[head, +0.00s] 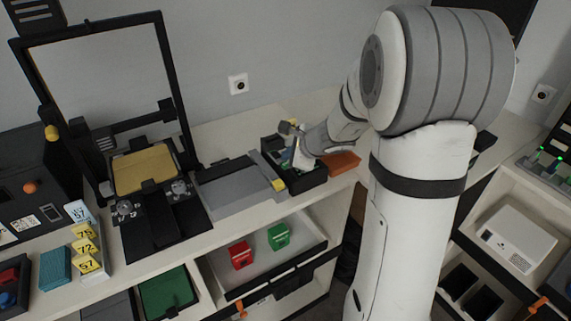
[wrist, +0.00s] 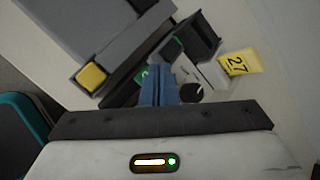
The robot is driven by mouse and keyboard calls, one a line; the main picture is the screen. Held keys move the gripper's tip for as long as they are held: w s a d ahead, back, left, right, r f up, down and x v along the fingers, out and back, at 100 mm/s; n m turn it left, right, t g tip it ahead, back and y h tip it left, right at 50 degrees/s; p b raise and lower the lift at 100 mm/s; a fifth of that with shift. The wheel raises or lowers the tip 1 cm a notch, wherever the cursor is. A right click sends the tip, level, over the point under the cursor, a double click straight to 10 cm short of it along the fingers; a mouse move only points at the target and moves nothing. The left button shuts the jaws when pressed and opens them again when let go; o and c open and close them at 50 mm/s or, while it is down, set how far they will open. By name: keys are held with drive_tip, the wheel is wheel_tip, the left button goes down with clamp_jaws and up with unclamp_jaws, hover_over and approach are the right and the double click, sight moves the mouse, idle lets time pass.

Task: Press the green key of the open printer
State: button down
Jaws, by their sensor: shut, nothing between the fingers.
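A dark open-topped device (head: 308,184), which looks like the open printer, sits on the counter beside a grey flat unit (head: 225,190) with a yellow key (head: 278,185). In the wrist view the dark device (wrist: 122,90) shows a green key (wrist: 143,76) right at my fingertips, partly hidden by them. A second green patch shows just above it. My gripper (wrist: 158,72) has its blue fingers closed together, with nothing between them. I cannot tell whether they touch the green key. In the head view my gripper (head: 302,158) reaches down over the dark device.
A black-framed machine with a raised panel (head: 100,80) and yellow plate (head: 143,170) stands left. In the wrist view, a black knob (wrist: 192,92) and yellow tag 27 (wrist: 240,62) are close to my fingers. Red (head: 241,255) and green (head: 278,236) boxes lie in a drawer below.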

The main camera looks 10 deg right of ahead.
drive_tip(key=shift+f+b, duration=0.4)
drive_tip(key=shift+b, duration=0.05)
